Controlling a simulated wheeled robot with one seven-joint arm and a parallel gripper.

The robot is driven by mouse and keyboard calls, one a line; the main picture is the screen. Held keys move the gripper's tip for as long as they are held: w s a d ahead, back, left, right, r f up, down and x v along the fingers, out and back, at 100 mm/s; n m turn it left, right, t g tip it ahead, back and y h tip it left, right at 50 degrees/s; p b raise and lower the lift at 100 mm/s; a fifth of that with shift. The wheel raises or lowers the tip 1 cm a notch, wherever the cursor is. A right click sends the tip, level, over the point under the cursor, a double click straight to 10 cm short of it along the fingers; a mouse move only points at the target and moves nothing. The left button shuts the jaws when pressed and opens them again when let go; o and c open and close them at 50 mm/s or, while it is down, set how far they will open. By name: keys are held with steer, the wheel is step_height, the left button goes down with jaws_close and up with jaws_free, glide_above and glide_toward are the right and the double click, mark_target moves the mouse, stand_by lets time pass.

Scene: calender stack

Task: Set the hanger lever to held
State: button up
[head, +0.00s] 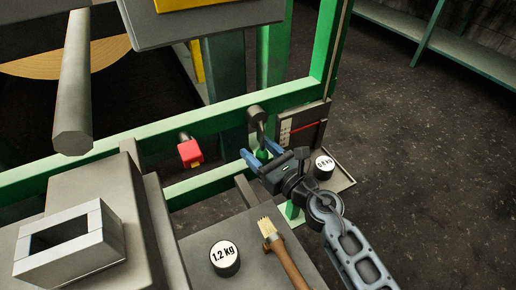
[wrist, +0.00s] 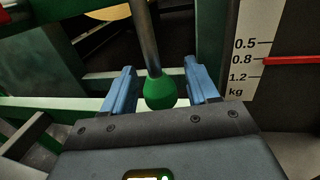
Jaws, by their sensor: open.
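The hanger lever (head: 259,124) is a grey rod hanging from a round pivot on the green frame. Its green knob (wrist: 160,92) shows in the wrist view at the rod's lower end. My gripper (head: 254,158) is open, its two blue fingers one on each side of the knob. In the wrist view my gripper (wrist: 160,88) has a gap between each finger and the knob. The rod points down, slightly tilted. No label naming a lever position is readable.
A scale plate (wrist: 255,60) marked 0.5, 0.8 and 1.2 kg has a red pointer (wrist: 290,60) near 0.8. A red block (head: 190,153) sits on the frame to the left. A 1.2 kg weight (head: 224,258), another weight (head: 324,167) and a brush (head: 283,252) rest nearby.

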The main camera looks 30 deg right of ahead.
steer(key=shift+w+a, duration=0.1)
steer(key=shift+w, duration=0.2)
steer(key=shift+c, duration=0.4)
jaws_close()
